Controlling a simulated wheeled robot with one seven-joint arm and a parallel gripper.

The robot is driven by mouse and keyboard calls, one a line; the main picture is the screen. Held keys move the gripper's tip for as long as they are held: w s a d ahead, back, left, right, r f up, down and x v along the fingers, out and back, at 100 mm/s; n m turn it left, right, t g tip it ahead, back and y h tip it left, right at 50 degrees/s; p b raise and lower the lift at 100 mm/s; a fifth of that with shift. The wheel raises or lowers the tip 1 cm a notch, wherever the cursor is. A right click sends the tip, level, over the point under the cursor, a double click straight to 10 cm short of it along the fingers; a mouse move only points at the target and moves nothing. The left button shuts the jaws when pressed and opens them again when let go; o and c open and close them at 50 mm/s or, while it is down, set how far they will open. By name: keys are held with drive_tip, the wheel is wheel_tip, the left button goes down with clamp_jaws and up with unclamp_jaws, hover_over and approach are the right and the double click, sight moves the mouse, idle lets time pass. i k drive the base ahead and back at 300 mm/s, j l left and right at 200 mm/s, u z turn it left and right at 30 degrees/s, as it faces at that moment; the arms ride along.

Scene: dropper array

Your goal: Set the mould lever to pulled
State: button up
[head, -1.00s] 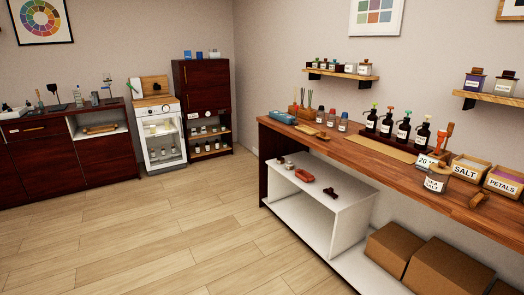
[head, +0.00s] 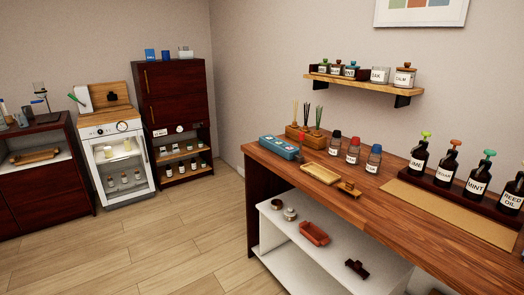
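I cannot make out a thing that is surely the mould lever. On the white shelf unit under the wooden counter lie a red-brown open tray-like piece (head: 314,233) and a small dark brown piece with a raised knob (head: 357,268); I cannot tell whether either belongs to the mould. My gripper does not show in the head view.
The wooden counter (head: 340,204) runs along the right wall with dropper bottles (head: 446,165), small jars (head: 353,150) and a blue case (head: 279,147). A white glass-fronted cabinet (head: 122,167) and a dark cupboard (head: 177,95) stand at the back left. The wooden floor (head: 150,250) is clear.

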sight(301, 135)
drive_tip(key=i, duration=1.25)
